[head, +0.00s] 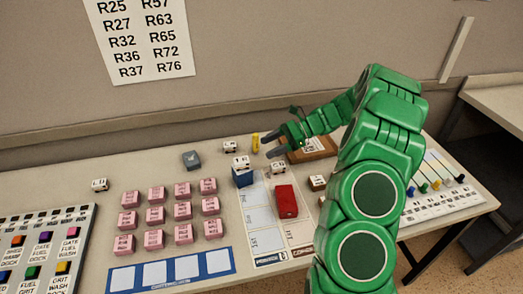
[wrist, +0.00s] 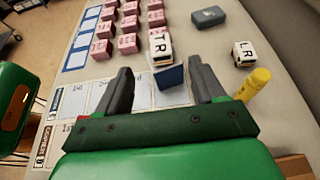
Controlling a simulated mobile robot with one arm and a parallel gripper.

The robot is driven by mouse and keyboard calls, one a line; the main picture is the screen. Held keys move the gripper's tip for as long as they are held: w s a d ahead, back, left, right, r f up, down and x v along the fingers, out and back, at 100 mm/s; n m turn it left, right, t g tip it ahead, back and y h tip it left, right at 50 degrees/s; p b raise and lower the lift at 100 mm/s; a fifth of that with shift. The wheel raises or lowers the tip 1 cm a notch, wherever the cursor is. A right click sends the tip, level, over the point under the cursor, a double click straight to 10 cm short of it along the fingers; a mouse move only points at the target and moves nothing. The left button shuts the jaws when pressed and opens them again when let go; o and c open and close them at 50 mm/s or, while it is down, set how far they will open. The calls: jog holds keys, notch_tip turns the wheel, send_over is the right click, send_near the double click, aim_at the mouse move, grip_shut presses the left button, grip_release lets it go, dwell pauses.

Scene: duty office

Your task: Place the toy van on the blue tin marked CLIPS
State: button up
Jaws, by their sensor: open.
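A small white toy with dark markings, which looks like the toy van (head: 240,161), sits on top of a blue box-shaped tin (head: 243,178) in the head view. In the wrist view the white toy (wrist: 160,46) shows a letter R on its top, with the blue tin (wrist: 171,78) below it. The word CLIPS cannot be read. My gripper (head: 270,146) is open and empty, up and to the right of the tin in the head view. In the wrist view the toy and tin show beyond and between the fingertips (wrist: 160,72), apart from them.
Similar white toys stand behind (head: 230,147), to the right (head: 278,168) and far left (head: 100,185). A yellow cylinder (head: 256,142) is close to my gripper. A grey-blue block (head: 192,160), several pink blocks (head: 157,193) and a red box (head: 286,201) surround the tin.

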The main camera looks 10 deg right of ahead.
jog(key=s+a+r+n+g+h, duration=0.25)
jog(key=s+a+r+n, duration=0.3)
jog(key=s, duration=0.45)
jog(key=s+a+r+n+g+h, duration=0.1)
jog(key=s+a+r+n+h, duration=0.3)
jog(key=s+a+r, duration=0.45)
jog(key=s+d+n+t+h, duration=0.1)
jog(key=s+d+n+h, duration=0.2)
jog(key=s, duration=0.9)
jog(key=s+d+n+h, duration=0.4)
jog(key=s+d+n, duration=0.1)
jog(key=s, duration=0.8)
jog(key=shift+s+d+r+t, duration=0.15)
jog(key=shift+s+d+t, duration=0.1)
jog(key=shift+d+t, duration=0.1)
